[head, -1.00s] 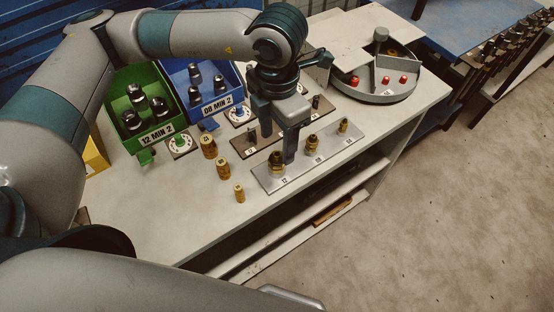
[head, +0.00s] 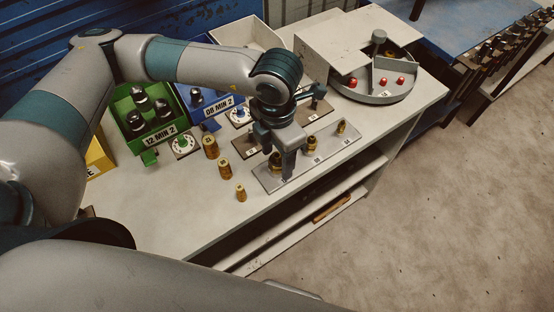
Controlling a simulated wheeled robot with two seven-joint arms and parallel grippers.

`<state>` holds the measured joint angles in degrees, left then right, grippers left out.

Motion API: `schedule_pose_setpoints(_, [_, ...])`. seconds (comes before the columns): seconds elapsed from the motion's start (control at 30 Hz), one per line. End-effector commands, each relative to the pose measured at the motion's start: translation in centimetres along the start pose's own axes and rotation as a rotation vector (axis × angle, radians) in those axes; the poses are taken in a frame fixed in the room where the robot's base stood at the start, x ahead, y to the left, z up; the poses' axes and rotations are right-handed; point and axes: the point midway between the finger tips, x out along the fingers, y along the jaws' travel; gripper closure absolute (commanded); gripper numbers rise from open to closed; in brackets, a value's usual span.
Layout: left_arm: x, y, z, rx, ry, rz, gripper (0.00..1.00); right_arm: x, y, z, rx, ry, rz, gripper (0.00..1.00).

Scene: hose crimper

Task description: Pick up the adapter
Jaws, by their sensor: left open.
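Several brass adapters stand on a silver plate (head: 325,158) on the workbench. One brass adapter (head: 275,159) is at the plate's left end, partly hidden by my left gripper. Another brass adapter (head: 311,144) stands in the middle and a smaller one (head: 341,127) at the right end. My left gripper (head: 276,154) is open and pointing down at the left-end adapter, with one finger on its right side. Whether a finger touches it, I cannot tell. My right gripper is not in view.
Loose brass fittings (head: 210,147) stand left of the plate. A green bin (head: 118,105) and a blue bin (head: 187,99) with dark fittings sit behind. A round grey tray (head: 372,96) with red pieces is at the back right. The front left of the bench (head: 180,215) is clear.

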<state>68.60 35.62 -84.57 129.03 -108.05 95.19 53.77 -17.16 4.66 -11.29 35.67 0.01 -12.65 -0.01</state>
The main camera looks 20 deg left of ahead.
Motion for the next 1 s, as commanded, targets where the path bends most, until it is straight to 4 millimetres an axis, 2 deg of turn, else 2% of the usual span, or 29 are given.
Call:
schedule_pose_setpoints(0.3, [-0.02, 0.01, 0.00, 0.000, 0.000, 0.000, 0.46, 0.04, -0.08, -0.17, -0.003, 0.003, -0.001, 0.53])
schedule_pose_setpoints(0.5, [-0.03, 0.01, 0.00, 0.000, 0.000, 0.000, 0.93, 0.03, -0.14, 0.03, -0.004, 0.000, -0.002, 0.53])
schedule_pose_setpoints(0.83, [-0.14, 0.01, 0.04, 0.000, -0.001, 0.000, 0.95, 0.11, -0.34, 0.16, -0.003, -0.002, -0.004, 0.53])
schedule_pose_setpoints(1.0, [-0.84, 0.01, 0.07, -0.001, -0.001, 0.001, 0.95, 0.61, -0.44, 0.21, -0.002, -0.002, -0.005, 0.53])
